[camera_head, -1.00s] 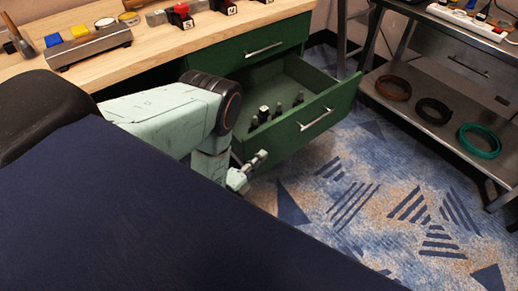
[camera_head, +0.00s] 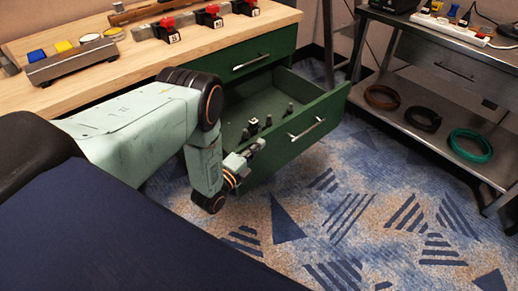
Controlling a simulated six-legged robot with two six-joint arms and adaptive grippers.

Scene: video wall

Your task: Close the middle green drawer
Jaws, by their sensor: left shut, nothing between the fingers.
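The middle green drawer (camera_head: 328,112) stands pulled out from the wooden-topped workbench. Its front carries a metal bar handle (camera_head: 308,130), and several small dark upright items (camera_head: 268,122) stand inside it. A shut green drawer (camera_head: 262,58) with its own handle is above it. My left gripper (camera_head: 260,145) is shut and empty, at the left end of the open drawer's front. I cannot tell whether it touches the drawer. My left arm hides part of the drawer's left side and the bench below. My right gripper is not in view.
The benchtop (camera_head: 215,50) holds red-handled switches (camera_head: 167,30) and a button box (camera_head: 72,60). A metal shelf (camera_head: 425,120) with coiled hoses (camera_head: 470,145) stands at right. The patterned carpet (camera_head: 370,215) before the drawer is clear.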

